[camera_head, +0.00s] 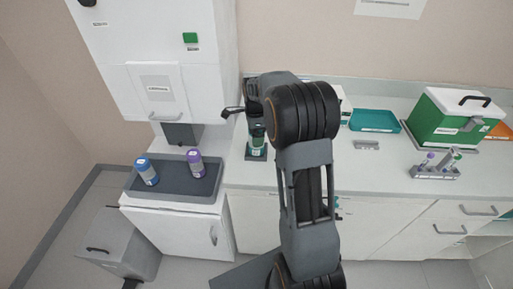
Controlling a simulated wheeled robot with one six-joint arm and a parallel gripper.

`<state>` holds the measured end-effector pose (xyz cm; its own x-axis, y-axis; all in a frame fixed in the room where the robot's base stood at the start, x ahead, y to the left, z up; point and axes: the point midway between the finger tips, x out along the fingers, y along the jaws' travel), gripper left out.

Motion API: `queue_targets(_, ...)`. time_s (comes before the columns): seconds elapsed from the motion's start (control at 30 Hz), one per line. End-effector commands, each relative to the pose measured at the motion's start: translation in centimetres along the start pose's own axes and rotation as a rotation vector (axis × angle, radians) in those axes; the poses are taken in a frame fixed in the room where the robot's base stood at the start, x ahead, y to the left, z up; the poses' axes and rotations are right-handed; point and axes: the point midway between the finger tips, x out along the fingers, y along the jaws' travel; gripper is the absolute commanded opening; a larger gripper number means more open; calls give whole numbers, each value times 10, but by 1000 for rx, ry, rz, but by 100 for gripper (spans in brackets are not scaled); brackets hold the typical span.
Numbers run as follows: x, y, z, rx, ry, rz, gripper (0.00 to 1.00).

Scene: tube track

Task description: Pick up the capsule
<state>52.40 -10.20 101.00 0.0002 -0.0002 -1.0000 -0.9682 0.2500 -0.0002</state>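A dark capsule with green bands (257,138) stands upright on a small grey pad on the counter, partly behind my arm. My gripper (250,112) is at the top of this capsule, largely hidden by my own arm. One dark finger part sticks out to the left. I cannot tell whether the fingers touch the capsule or are closed on it. A blue-and-white capsule (147,171) and a purple-and-white capsule (195,163) stand in the dark grey tray (172,193) at the left, away from my gripper.
A white station (160,60) with a green button rises behind the tray. On the right of the counter (385,180) are a teal tray (375,121), a green box with a white lid (455,118) and a rack of small tubes (435,172). A grey bin (117,245) stands on the floor.

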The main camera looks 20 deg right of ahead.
Motion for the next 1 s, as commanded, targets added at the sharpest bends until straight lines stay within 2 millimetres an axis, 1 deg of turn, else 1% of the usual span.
queue_targets(0.1, 4, 0, 0, 0, 0, 1, 92)
queue_targets(0.27, 4, 0, 0, 0, 0, 1, 92)
queue_targets(0.37, 4, 0, 0, 0, 0, 0, 84)
queue_targets(0.87, 3, 0, 0, 0, 0, 0, 36)
queue_targets(0.9, 3, 0, 0, 0, 0, -1, 34)
queue_targets(1.0, 3, 0, 0, 0, 0, -1, 34)
